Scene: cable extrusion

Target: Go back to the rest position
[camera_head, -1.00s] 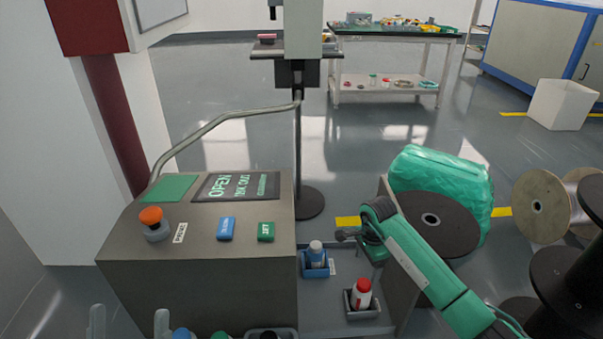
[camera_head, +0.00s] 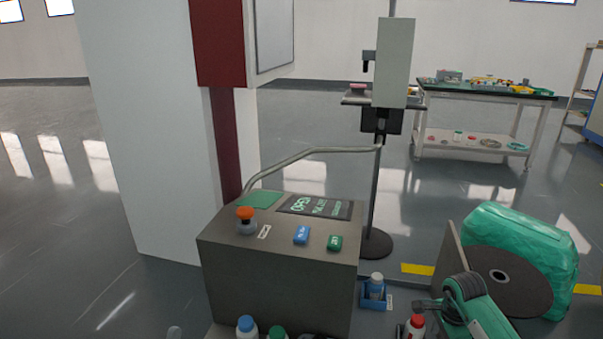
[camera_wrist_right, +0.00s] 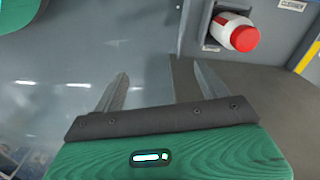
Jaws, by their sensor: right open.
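My right arm, green with a dark gripper (camera_head: 432,307), is at the lower right of the head view, close to the red-capped white bottle. In the right wrist view my right gripper (camera_wrist_right: 160,95) has its two fingers apart with nothing between them. The red-capped bottle (camera_wrist_right: 236,32) sits in its holder beyond the right finger, apart from it; its red cap (camera_head: 416,321) shows in the head view. My left gripper is not in view.
A grey control box (camera_head: 275,275) with an orange knob (camera_head: 245,213) and blue and green buttons stands at centre. A green-wrapped spool (camera_head: 535,245) is at right. A table (camera_head: 485,90) stands behind.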

